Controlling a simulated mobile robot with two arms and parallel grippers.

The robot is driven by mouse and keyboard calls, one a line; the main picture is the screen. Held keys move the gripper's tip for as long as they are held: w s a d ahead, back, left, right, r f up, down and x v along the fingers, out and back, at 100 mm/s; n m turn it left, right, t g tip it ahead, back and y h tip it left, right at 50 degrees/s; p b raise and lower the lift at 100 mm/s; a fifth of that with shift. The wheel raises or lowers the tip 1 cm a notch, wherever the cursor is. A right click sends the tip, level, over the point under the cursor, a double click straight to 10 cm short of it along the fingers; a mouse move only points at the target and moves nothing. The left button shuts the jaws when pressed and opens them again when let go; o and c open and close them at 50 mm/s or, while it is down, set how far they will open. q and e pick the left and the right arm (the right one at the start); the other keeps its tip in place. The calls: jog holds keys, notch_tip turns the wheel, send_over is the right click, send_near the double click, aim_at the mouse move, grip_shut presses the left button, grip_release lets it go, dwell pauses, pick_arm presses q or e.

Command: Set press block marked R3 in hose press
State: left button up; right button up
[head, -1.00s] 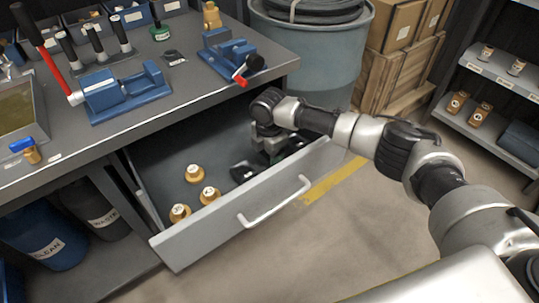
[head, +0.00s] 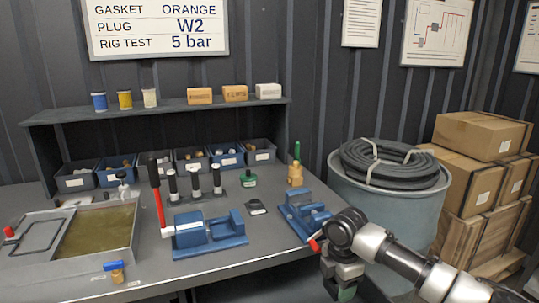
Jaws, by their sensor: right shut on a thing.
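My right gripper (head: 346,282) is in front of the bench's front edge at the lower right. It is shut on a small dark block with a green part (head: 347,294), mostly hidden by the fingers and the frame edge. I cannot read any mark on it. A blue press with a long red lever (head: 208,236) stands on the middle of the bench, left of my right gripper. Its lever stands up. A second blue device, a vise with a red handle (head: 303,212), is close behind and left of the gripper. My left gripper is not in view.
A fluid tray (head: 40,270) fills the bench's left end. A barrel with coiled hose (head: 385,205) is at right. The bench front is mostly clear.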

pick_arm(q)
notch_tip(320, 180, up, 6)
jog(key=p, duration=0.4)
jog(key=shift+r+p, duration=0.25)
jog(key=shift+p, duration=0.15)
pick_arm(e)
jog(key=s+d+r+m, duration=0.1)
jog(key=s+r+m, duration=0.2)
jog(key=s+m, duration=0.7)
jog(key=s+d+r+m, duration=0.1)
jog(key=s+r+m, duration=0.3)
jog(key=s+m, duration=0.7)
jog(key=shift+s+m, duration=0.2)
jog(key=shift+m, duration=0.3)
